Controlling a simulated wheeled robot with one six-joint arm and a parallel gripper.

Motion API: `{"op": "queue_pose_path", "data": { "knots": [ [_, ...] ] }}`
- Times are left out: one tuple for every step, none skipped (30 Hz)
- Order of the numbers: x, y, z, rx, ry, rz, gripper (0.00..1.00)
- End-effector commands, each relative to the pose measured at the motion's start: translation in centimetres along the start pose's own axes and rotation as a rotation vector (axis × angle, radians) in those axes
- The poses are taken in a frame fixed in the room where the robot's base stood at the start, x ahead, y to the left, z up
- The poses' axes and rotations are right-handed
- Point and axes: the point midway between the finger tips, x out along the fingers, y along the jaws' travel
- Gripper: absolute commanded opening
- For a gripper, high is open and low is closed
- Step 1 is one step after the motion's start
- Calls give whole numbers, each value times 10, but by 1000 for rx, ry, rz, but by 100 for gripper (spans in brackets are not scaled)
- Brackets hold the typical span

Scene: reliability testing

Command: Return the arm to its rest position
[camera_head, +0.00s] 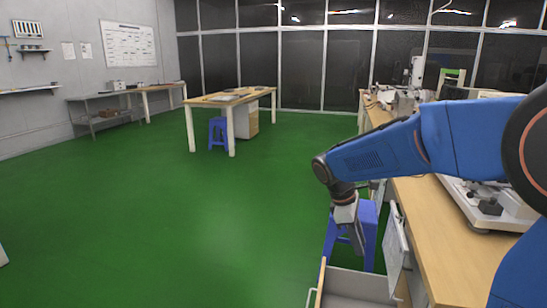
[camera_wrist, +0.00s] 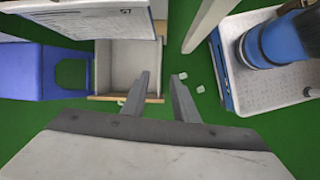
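My blue arm (camera_head: 420,145) reaches in from the right in the head view, bent downward at the wrist. My gripper (camera_head: 358,248) hangs pointing down in front of a blue stool and above an open drawer. In the wrist view, the two fingers of my gripper (camera_wrist: 161,80) stand apart with nothing seen between them. The open drawer (camera_wrist: 125,68) lies below and to the left of the fingers in that view, and it looks empty.
The workbench (camera_head: 440,215) runs along the right, with a clipboard (camera_head: 396,245) hanging at its side. The blue stool (camera_head: 368,235) stands close to my gripper. Two small white pieces (camera_wrist: 200,89) lie near the fingers in the wrist view. Open green floor (camera_head: 180,220) spreads left.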

Motion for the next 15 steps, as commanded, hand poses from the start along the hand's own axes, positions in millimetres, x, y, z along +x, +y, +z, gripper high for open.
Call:
{"op": "queue_pose_path", "data": {
  "knots": [
    [-4, -8, 12, 45, 24, 4, 27],
    [-5, -13, 17, 74, 37, 4, 27],
    [-7, -20, 25, 111, 56, 6, 27],
    [-8, -24, 30, 139, 71, 7, 27],
    [-9, -30, 35, 168, 84, 7, 27],
    [-10, -36, 42, 204, 102, 9, 27],
    [-11, -42, 47, 233, 117, 9, 27],
    [-12, -46, 52, 262, 131, 9, 27],
    [-13, -53, 58, 298, 150, 10, 27],
    [-13, -59, 63, 327, 163, 9, 27],
    [-14, -64, 67, 355, 178, 9, 27],
    [-14, -71, 73, 393, 196, 9, 27],
    [-15, -76, 77, 421, 211, 9, 27],
    [-15, -82, 81, 449, 225, 7, 27],
    [-15, -89, 86, 487, 244, 6, 27]
  ]
}}
